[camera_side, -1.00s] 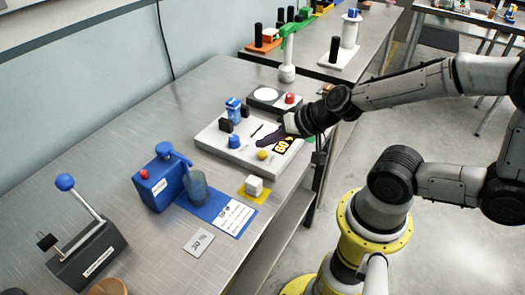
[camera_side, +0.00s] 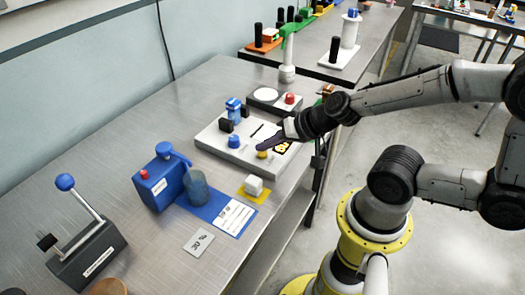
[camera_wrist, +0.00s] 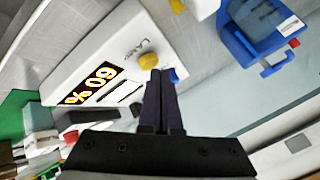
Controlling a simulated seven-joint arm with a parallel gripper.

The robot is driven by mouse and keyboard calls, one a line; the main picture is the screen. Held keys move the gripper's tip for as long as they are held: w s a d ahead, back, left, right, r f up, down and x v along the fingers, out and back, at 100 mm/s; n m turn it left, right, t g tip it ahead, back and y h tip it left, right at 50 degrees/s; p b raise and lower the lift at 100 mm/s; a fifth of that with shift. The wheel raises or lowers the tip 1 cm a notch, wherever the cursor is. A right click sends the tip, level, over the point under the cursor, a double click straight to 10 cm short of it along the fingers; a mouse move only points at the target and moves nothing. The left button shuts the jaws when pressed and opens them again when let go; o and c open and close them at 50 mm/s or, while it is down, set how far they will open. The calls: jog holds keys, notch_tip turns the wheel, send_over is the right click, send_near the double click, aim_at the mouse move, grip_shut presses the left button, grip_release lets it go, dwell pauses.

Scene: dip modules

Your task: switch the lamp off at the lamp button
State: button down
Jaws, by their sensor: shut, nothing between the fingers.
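In the wrist view, the yellow button (camera_wrist: 148,61) is just beyond my fingertips, slightly left. My gripper (camera_side: 259,146) is shut and empty, its dark fingers low over the panel and close to the yellow button. I cannot tell whether the fingertips touch it. A blue knob (camera_side: 234,141) stands left of the fingers. I cannot identify the lamp surely.
Black and blue upright parts (camera_side: 233,110) stand at the panel's back. A white cube (camera_side: 254,185) on a yellow pad and a blue dispenser-like unit (camera_side: 160,183) stand nearer the camera. A lever box (camera_side: 88,252) is at front left. Bare bench lies along the left.

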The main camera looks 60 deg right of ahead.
jog(key=shift+f, duration=0.35)
jog(key=shift+r, duration=0.1)
dwell(0.3)
jog(key=shift+r, duration=0.8)
notch_tip(320, 180, up, 6)
dwell(0.5)
